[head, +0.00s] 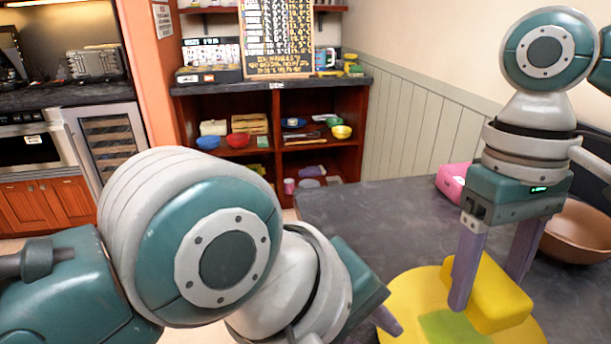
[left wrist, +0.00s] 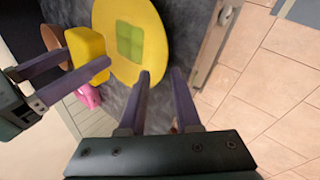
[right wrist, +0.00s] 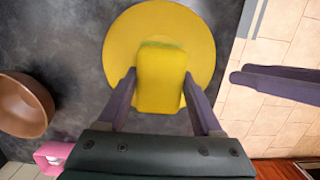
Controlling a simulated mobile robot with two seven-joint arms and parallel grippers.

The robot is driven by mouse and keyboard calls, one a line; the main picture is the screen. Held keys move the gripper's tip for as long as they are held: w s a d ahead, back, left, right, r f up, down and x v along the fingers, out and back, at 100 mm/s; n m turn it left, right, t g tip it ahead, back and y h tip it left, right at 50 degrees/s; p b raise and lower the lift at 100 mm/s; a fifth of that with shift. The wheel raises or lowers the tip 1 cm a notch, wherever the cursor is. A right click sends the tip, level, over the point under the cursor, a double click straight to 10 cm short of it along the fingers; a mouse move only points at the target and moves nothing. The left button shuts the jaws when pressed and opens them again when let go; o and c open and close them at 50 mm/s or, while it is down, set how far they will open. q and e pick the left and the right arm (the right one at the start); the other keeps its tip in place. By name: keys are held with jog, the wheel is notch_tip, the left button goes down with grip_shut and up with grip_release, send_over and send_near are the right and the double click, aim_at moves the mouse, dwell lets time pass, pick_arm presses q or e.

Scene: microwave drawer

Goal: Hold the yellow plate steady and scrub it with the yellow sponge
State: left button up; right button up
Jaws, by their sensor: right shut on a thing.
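The yellow plate (head: 408,300) lies on the dark table, with a green square patch (head: 452,328) at its middle. It also shows in the left wrist view (left wrist: 110,25) and the right wrist view (right wrist: 120,55). My right gripper (head: 488,290) is shut on the yellow sponge (head: 500,297) and holds it over the plate, beside the green patch; whether it touches the plate is unclear. The sponge sits between both fingers in the right wrist view (right wrist: 160,80). My left gripper (left wrist: 160,72) is open and empty, its fingertips close to the plate's rim.
A brown bowl (head: 578,232) and a pink object (head: 453,180) stand on the dark table (head: 360,215) behind and beside my right gripper. The table edge lies close to the plate in the left wrist view. A shelf (head: 260,160) with bowls is at the back.

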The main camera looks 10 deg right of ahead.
pick_arm(q)
jog(key=x, duration=0.6)
jog(key=shift+d+f, duration=0.1)
jog(key=shift+f, duration=0.05)
jog(key=shift+c, duration=0.2)
grip_shut()
jog(key=shift+o, duration=1.7)
grip_release()
jog(key=shift+f, duration=0.1)
